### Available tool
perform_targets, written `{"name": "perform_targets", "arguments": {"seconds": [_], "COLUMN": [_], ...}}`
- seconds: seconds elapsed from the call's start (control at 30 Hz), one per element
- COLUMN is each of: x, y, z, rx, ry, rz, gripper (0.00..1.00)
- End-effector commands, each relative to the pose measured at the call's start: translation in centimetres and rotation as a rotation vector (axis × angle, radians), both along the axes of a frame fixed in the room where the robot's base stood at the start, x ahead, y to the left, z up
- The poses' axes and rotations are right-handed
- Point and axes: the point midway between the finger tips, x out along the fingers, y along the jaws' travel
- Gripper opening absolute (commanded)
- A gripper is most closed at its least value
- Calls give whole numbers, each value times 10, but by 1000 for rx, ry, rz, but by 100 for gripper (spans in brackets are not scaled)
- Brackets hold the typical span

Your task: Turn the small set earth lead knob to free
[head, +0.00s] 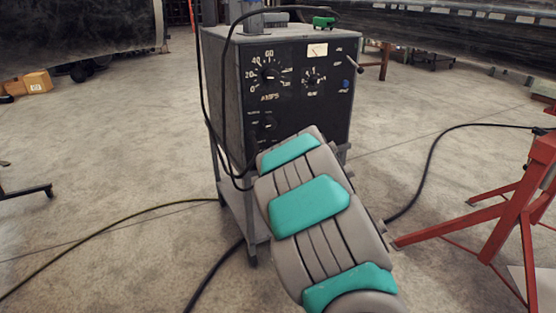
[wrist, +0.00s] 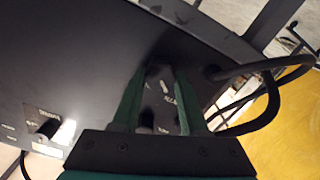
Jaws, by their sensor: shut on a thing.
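The small set is a dark box-shaped welding set (head: 325,108) with a black front panel, dials and labels. My gripper (wrist: 161,72) has two green fingers reaching to the dark panel in the wrist view. They are shut on a small dark knob (wrist: 147,121), which I take for the earth lead knob and which shows partly between them. A pale-lettered label plate (wrist: 166,92) shows behind it, too blurred to read, so the knob's setting cannot be told. In the head view my grey and teal arm hides the gripper and the lower right panel.
Another black knob (wrist: 48,129) sits left on the panel in the wrist view. Black cables (wrist: 265,66) loop at the right, close to the fingers. A red stand (head: 520,205) is to the right in the head view. Open concrete floor (head: 110,150) lies left.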

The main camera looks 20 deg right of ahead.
Motion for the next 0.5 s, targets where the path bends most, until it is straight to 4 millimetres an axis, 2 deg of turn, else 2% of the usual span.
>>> {"name": "perform_targets", "arguments": {"seconds": [0.5], "x": [0], "y": [1], "z": [-5], "rx": [-462], "ry": [-12], "rz": [0], "gripper": [0]}}
